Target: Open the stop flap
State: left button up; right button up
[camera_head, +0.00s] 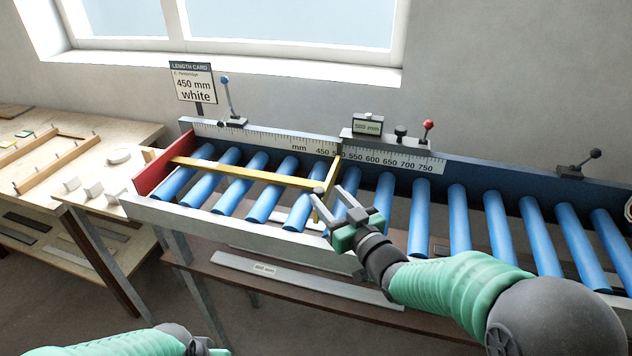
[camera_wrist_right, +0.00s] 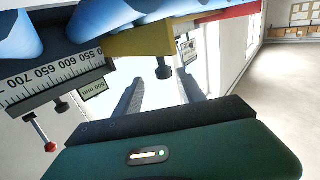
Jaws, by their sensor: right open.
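A yellow flap (camera_head: 327,189) stands across the blue roller track near the start of the ruler numbers, and a long yellow bar (camera_head: 245,174) runs from it to the red end plate (camera_head: 165,166). My right gripper (camera_head: 333,200) is open at the flap's near end, its fingers partly covering it. In the right wrist view the yellow flap (camera_wrist_right: 143,40) with a dark knob (camera_wrist_right: 163,70) is just ahead of the open fingers (camera_wrist_right: 159,88); contact cannot be told. Only part of my left gripper (camera_head: 205,346) shows at the bottom edge, away from the track.
A ruler rail (camera_head: 260,139) backs the track, with a display (camera_head: 368,125) and red-knobbed lever (camera_head: 427,130). A blue-knobbed lever (camera_head: 228,98) and length card reading 450 mm white (camera_head: 192,83) stand at left. A grey strip (camera_head: 300,278) lies on the lower shelf.

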jog(key=a+x, duration=0.1)
jog(key=x, duration=0.6)
jog(key=shift+s+p, duration=0.15)
jog(key=shift+p, duration=0.15)
jog(key=shift+d, duration=0.3)
jog(key=shift+c, duration=0.5)
jog(key=c, duration=0.5)
jog(key=shift+a+r, duration=0.1)
jog(key=shift+a, duration=0.1)
grip_shut()
jog(key=shift+d, duration=0.1)
